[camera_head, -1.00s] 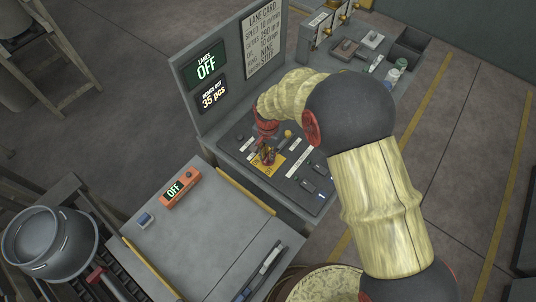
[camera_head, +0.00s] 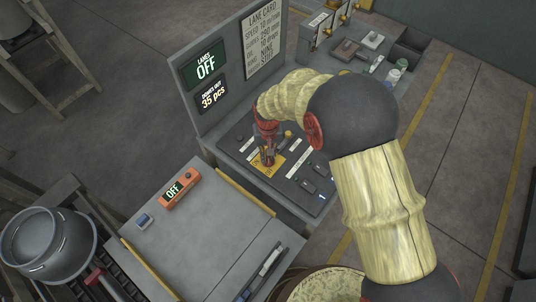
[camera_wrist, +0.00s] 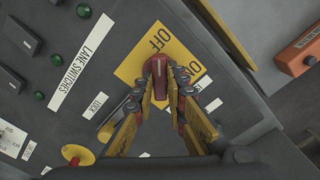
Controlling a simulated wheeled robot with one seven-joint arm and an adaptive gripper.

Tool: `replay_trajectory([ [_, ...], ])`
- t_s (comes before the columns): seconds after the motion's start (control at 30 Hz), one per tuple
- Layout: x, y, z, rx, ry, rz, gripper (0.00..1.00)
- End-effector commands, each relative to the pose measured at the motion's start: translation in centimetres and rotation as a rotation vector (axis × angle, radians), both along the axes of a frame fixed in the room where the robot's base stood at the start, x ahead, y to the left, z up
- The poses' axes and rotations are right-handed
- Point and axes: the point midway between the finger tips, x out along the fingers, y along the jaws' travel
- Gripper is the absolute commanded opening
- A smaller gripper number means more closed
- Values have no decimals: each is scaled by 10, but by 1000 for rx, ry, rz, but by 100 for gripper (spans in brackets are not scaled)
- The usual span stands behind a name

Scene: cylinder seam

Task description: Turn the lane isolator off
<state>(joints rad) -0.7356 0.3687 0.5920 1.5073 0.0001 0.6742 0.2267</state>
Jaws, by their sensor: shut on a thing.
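The lane isolator is a red handle (camera_wrist: 158,80) with a pale line on top, on a yellow plate (camera_wrist: 140,63) marked OFF and ON. In the wrist view the handle points up, toward the word OFF. My gripper (camera_wrist: 160,92) has a finger on each side of the handle and is shut on it. In the head view my gripper (camera_head: 268,160) reaches down onto the yellow plate (camera_head: 283,164), and the fingers hide most of the handle.
Green buttons (camera_wrist: 84,11) and dark switches (camera_wrist: 20,38) labelled LANE SWITCHES lie left of the plate. The upright panel (camera_head: 235,95) stands behind.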

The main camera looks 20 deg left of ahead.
Motion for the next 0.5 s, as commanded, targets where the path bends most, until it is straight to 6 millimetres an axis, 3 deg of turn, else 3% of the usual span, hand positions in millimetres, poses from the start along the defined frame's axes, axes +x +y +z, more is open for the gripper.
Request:
replay_trajectory([
  [0.43, 1, 1, 1, 1, -3, 12, 0],
  [0.47, 1, 1, 1, 1, -3, 12, 14],
  [0.5, 1, 1, 1, 1, -3, 12, 16],
])
